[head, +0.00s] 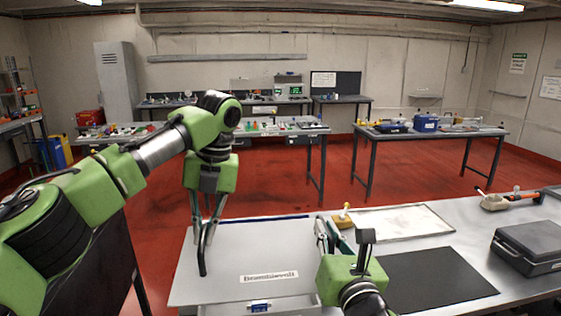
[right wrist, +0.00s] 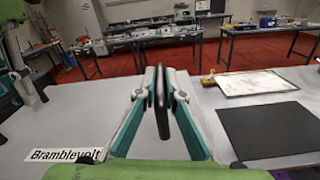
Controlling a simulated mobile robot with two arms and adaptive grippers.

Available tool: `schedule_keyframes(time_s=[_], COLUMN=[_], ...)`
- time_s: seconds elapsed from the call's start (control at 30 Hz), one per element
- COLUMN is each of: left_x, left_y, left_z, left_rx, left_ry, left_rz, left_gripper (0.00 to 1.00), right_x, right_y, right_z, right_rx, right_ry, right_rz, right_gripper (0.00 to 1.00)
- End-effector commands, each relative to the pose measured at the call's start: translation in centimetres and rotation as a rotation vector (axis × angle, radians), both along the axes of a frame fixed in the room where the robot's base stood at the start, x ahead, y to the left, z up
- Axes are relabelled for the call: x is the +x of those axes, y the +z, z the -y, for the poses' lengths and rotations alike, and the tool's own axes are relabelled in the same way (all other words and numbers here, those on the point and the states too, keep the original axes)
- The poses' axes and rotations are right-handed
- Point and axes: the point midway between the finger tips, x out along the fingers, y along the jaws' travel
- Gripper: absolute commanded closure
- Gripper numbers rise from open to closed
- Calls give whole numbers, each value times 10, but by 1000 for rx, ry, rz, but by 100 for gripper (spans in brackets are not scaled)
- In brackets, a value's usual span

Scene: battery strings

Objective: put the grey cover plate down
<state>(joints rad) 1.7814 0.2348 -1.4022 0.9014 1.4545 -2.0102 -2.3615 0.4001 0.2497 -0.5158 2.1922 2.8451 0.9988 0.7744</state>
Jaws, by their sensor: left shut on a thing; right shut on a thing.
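The grey cover plate (head: 245,245) is a broad, flat light-grey sheet with a white "Bramblevolt" label near its front edge. It lies level over a light-grey box front that shows a small blue tag. My left gripper (head: 205,256) points down at the plate's left side and is shut on it. My right gripper (head: 323,232) is at the plate's right side and is shut on it; its fingers also show close together in the right wrist view (right wrist: 161,80). The gripped edges are hidden by the fingers. I cannot tell whether the plate bears on the box.
A white tray (head: 404,222) lies on the bench right of the plate, with a yellow-handled tool (head: 343,218) at its left corner. A black mat (head: 437,279) lies in front of it. A dark case (head: 530,245) stands at the far right. Other benches stand behind, across red floor.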

Motion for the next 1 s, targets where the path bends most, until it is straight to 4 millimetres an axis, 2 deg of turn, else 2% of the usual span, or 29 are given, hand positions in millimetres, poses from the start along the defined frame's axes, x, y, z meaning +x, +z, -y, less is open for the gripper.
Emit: schedule_keyframes(time_s=[0.03, 0.4, 0.67, 1.0], left_x=[2, 6, 5, -6], left_y=[5, 9, 8, -1], left_z=[-2, -2, -2, -3], left_rx=[3, 4, 3, 1], left_ry=[5, 4, 3, 4], left_rz=[3, 3, 3, 3], left_gripper=[100, 100, 100, 100], right_x=[1, 6, 5, -7], right_y=[9, 13, 11, 2], right_z=[2, 2, 2, 2], right_rx=[0, 1, 1, 1], right_ry=[-4, -5, -5, -4], right_rz=[17, 14, 13, 14], right_gripper=[100, 100, 100, 100])
